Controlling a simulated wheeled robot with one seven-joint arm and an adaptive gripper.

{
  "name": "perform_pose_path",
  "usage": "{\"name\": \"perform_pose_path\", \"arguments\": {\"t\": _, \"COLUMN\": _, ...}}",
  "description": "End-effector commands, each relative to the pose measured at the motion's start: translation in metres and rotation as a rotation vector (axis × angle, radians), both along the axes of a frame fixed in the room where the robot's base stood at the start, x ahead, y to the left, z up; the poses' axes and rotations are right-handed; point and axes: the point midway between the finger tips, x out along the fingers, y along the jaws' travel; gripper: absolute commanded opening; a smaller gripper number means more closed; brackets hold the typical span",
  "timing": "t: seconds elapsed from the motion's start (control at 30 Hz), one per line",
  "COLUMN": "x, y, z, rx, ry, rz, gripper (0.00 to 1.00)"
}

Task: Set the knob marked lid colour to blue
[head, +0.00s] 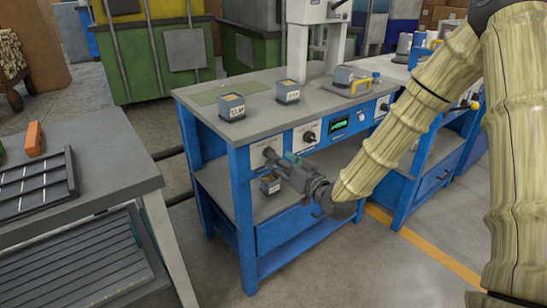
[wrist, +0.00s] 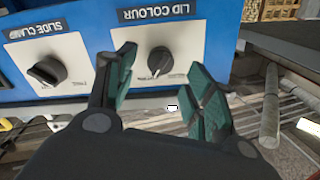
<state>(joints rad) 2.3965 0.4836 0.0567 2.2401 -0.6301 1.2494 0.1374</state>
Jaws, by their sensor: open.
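The lid colour knob (wrist: 160,62) is a dark round knob on a white plate, upside down in the wrist view under its LID COLOUR label. A pale mark on it points down and slightly left in that view; the small position labels are too small to read. In the head view the knob (head: 269,153) is at the left end of the blue bench's front panel, partly beside my gripper (head: 280,160). My gripper (wrist: 164,72) is open, its green-padded fingers either side of the knob in the wrist view. I cannot tell whether they touch it.
The slide clamp knob (wrist: 47,70) is close by on the same panel; it shows in the head view (head: 309,137) too. A green display (head: 339,125) sits further right. A grey table (head: 110,160) is at left.

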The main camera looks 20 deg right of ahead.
Motion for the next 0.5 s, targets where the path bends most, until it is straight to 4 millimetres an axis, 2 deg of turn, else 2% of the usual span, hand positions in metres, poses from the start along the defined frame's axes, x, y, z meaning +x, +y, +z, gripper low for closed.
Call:
{"name": "perform_pose_path", "arguments": {"t": 0.2, "x": 0.026, "y": 0.01, "z": -0.001, "rx": -0.001, "ry": 0.0, "rz": 0.0, "gripper": 0.53}}
{"name": "perform_pose_path", "arguments": {"t": 0.5, "x": 0.038, "y": 0.014, "z": 0.0, "rx": 0.001, "ry": 0.001, "rz": -0.001, "gripper": 0.53}}
